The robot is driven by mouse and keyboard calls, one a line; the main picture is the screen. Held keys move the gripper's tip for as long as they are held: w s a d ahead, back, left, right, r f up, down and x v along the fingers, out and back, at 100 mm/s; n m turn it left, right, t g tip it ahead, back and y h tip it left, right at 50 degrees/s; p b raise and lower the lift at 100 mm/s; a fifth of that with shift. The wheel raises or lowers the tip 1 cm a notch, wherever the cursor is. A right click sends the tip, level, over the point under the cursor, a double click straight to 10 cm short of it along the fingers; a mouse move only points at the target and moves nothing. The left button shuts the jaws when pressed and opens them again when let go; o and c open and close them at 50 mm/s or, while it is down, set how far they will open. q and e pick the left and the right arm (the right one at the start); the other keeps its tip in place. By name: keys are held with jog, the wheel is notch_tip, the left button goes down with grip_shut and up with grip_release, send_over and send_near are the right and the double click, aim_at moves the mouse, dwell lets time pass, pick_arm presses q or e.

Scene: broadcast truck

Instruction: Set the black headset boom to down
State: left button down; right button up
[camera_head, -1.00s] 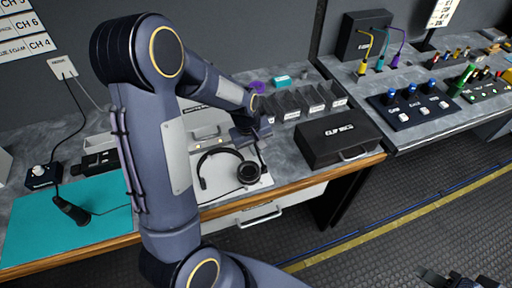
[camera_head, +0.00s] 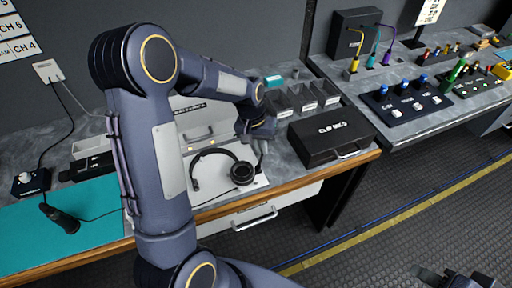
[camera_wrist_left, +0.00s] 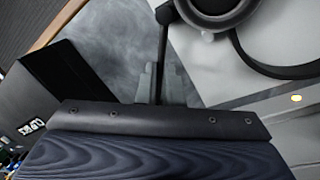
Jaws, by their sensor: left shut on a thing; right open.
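The black headset lies on a pale sheet on the bench; its ear cup (camera_head: 242,173) and curved headband (camera_head: 207,154) show in the head view. In the left wrist view the ear cup (camera_wrist_left: 215,12) is at the top and the headband (camera_wrist_left: 275,68) curves to its right. The thin black boom (camera_wrist_left: 163,48) runs from beside the cup down between my left gripper's fingers (camera_wrist_left: 160,84), which are shut on it. My right gripper (camera_head: 452,278) is open and empty at the bottom right, away from the bench.
A black case (camera_head: 335,137) stands right of the headset. Grey bins (camera_head: 305,98) are behind it. A teal mat (camera_head: 85,220) with a black handheld device (camera_head: 60,217) lies left. A control panel (camera_head: 405,105) sits on the right bench. The arm hides part of the bench.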

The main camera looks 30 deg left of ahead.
pick_arm(q)
jog(key=d+m, duration=0.1)
jog(key=m, duration=0.2)
jog(key=shift+w+d+m+g, duration=0.15)
jog(key=shift+d+m+g, duration=0.15)
jog(key=shift+d+m, duration=0.1)
jog(key=d+m, duration=0.1)
jog(key=m, duration=0.1)
jog(key=d+m, duration=0.1)
jog(key=m, duration=0.1)
jog(key=shift+s+d+m+g+b, duration=0.1)
jog(key=shift+s+m+g+b, duration=0.1)
jog(key=shift+m+g+b, duration=0.15)
jog(key=m, duration=0.1)
jog(key=s+d+m, duration=0.1)
jog(key=m, duration=0.1)
jog(key=shift+d+m+g+y, duration=0.25)
jog(key=shift+g+y, duration=0.05)
jog(key=shift+g, duration=0.05)
jog(key=shift+s+d+m+y, duration=0.2)
jog(key=shift+s+m, duration=0.1)
jog(key=shift+m, duration=0.45)
jog(key=shift+s+d+m+y, duration=0.1)
jog(key=shift+s+d+m, duration=0.15)
jog(key=shift+m, duration=0.45)
jog(key=shift+s+d+m+y, duration=0.1)
jog(key=shift+s+d+m, duration=0.15)
jog(key=shift+m, duration=0.5)
jog(key=shift+s, duration=0.15)
